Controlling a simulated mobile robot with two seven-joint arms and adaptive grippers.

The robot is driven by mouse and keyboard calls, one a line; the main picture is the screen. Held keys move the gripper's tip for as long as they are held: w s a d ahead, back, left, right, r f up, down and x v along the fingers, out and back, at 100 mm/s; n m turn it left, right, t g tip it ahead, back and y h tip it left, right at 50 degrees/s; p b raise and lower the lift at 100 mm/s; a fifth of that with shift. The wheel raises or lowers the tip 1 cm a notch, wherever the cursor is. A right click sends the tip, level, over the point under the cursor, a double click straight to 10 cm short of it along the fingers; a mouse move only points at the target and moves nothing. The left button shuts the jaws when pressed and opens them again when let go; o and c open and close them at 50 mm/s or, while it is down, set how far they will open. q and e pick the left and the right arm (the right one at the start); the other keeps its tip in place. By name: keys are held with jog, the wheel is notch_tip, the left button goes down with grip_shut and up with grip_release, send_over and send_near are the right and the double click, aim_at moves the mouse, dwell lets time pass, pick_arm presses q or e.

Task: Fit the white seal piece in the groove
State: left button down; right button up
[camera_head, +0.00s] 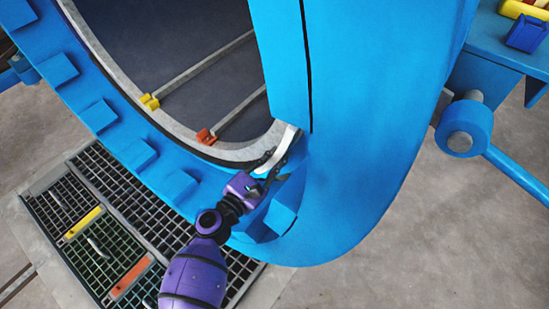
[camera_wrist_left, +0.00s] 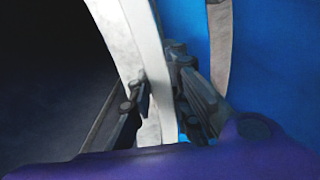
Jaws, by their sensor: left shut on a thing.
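The white seal piece (camera_head: 279,152) is a short curved strip at the lower right of the round opening. My left gripper (camera_head: 268,168) is shut on it. In the left wrist view the seal piece (camera_wrist_left: 153,75) runs upright between the fingers of the left gripper (camera_wrist_left: 160,100). The grey metal rim (camera_head: 168,124) circles the opening, with a dark line, seemingly the groove, along its outer edge. The seal piece lies against or very near this rim; I cannot tell whether it sits in the groove. The fingers hide part of it. My right gripper is not in view.
The thick blue door or housing (camera_head: 375,110) stands close on the right of my gripper. Blue lugs (camera_head: 134,155) line the flange. Rails with yellow (camera_head: 150,102) and orange (camera_head: 206,137) ends lie inside the vessel. A floor grating (camera_head: 100,235) is below; the floor at right is mostly clear.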

pick_arm(q)
jog(key=shift+b+x, duration=0.4)
jog(key=shift+x, duration=1.75)
jog(key=shift+r, duration=0.1)
dwell(0.3)
jog(key=c, duration=2)
grip_release()
jog(key=shift+s+a, duration=0.15)
jog(key=shift+s, duration=0.05)
jog(key=shift+s+a, duration=0.25)
jog(key=shift+s, duration=0.05)
jog(key=shift+c, duration=0.6)
grip_shut()
